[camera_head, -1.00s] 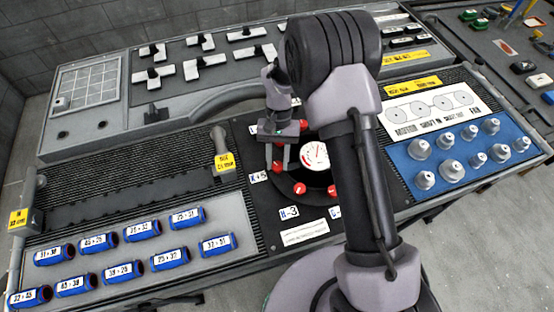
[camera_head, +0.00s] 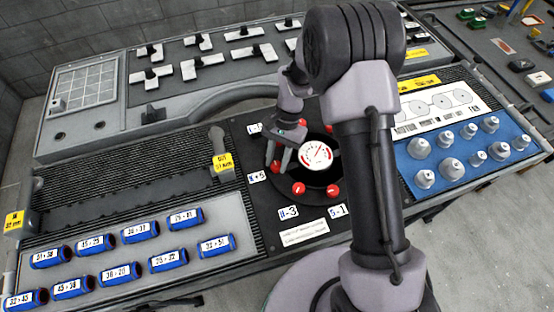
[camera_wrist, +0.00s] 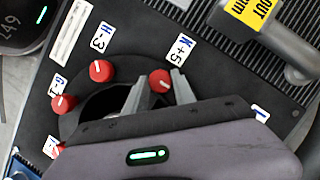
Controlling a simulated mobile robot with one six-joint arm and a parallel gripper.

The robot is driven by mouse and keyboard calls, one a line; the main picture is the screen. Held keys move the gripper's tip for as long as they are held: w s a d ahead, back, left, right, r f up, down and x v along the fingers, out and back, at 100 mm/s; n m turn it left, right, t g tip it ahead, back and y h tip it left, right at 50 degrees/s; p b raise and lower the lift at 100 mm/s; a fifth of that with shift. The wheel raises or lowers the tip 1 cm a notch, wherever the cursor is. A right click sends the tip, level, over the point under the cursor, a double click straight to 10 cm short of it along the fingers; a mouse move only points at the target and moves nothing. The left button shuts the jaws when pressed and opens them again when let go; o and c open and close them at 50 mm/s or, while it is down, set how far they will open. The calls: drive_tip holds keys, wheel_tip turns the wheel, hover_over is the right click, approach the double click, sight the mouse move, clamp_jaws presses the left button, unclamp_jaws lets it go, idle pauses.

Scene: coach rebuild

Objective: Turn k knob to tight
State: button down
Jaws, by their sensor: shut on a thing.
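The K knob is a small red knob (camera_wrist: 160,80) beside the "K+5" label (camera_wrist: 179,50) in the wrist view. It sits on a round dark plate with several other red knobs. My gripper (camera_wrist: 160,85) has one finger on each side of the K knob and is shut on it. In the head view my gripper (camera_head: 279,158) reaches down at the left of the plate, and the knob shows in part at its fingertips (camera_head: 277,167). A white round gauge (camera_head: 317,153) with red marks sits in the middle of the plate.
A red knob by "H-3" (camera_head: 299,188) and another (camera_head: 333,191) lie close by on the plate. A grey handle with a yellow "OUT" tag (camera_head: 222,162) stands to the left. Blue labelled cylinders (camera_head: 185,219) and grey knobs on a blue panel (camera_head: 452,168) flank the black panel.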

drive_tip(key=c, duration=1.1)
unclamp_jaws()
drive_tip(key=shift+o, duration=0.2)
drive_tip(key=p+v, duration=0.5)
drive_tip(key=v, duration=1.2)
drive_tip(key=shift+r, duration=0.15)
drive_tip(key=shift+w+d, duration=0.1)
drive_tip(key=shift+w, duration=0.05)
